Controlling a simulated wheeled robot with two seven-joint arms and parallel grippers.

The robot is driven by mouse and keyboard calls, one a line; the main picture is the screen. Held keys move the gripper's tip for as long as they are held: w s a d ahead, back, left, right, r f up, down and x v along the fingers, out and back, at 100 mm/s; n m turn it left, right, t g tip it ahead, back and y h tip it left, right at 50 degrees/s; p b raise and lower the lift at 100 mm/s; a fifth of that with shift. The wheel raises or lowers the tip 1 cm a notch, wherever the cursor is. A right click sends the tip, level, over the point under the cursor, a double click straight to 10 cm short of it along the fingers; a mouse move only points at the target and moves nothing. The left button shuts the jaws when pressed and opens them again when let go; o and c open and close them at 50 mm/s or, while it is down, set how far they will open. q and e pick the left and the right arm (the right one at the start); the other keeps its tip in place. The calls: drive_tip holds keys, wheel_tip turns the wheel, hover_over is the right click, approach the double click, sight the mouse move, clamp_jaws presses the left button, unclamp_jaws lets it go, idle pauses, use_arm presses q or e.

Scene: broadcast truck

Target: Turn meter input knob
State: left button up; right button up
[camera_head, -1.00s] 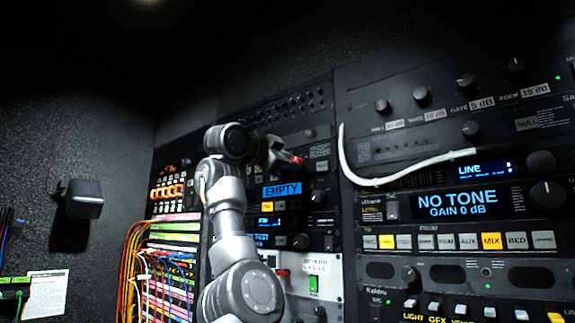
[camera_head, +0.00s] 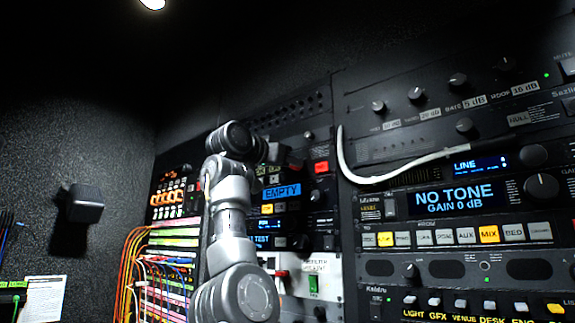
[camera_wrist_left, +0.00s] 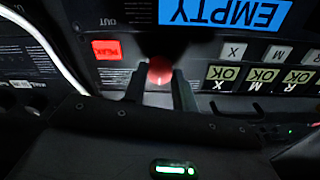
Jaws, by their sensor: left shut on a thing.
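My left gripper (camera_head: 277,153) is at the rack panel just above the blue EMPTY display (camera_head: 282,191). In the left wrist view, which is upside down, its two dark fingers are shut on a small round red knob (camera_wrist_left: 159,70), one finger on each side. A thin light mark shows on the knob. The gripper and wrist hide the knob in the head view. A lit red button (camera_head: 321,166) is to the right of the gripper, and it also shows in the left wrist view (camera_wrist_left: 107,49). My right gripper is not in view.
Below are several knobs and a small blue screen (camera_head: 270,222). A white cable (camera_head: 400,174) hangs across the rack at right, by the NO TONE display (camera_head: 455,196). Orange cables (camera_head: 128,262) hang at left. A black box (camera_head: 84,203) is on the left wall.

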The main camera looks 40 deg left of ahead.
use_arm(q)
drive_tip(key=shift+s+r, duration=0.1)
drive_tip(key=shift+r, duration=0.2)
drive_tip(key=o, duration=1)
drive_tip(key=shift+f, duration=0.1)
drive_tip(key=shift+c, duration=0.2)
drive_tip(key=shift+f, duration=0.1)
drive_tip(key=s+b, duration=0.6)
drive_tip(key=s, duration=0.4)
drive_tip(key=shift+s+f, duration=0.15)
drive_tip(key=shift+s, duration=0.15)
drive_tip(key=shift+a, duration=0.15)
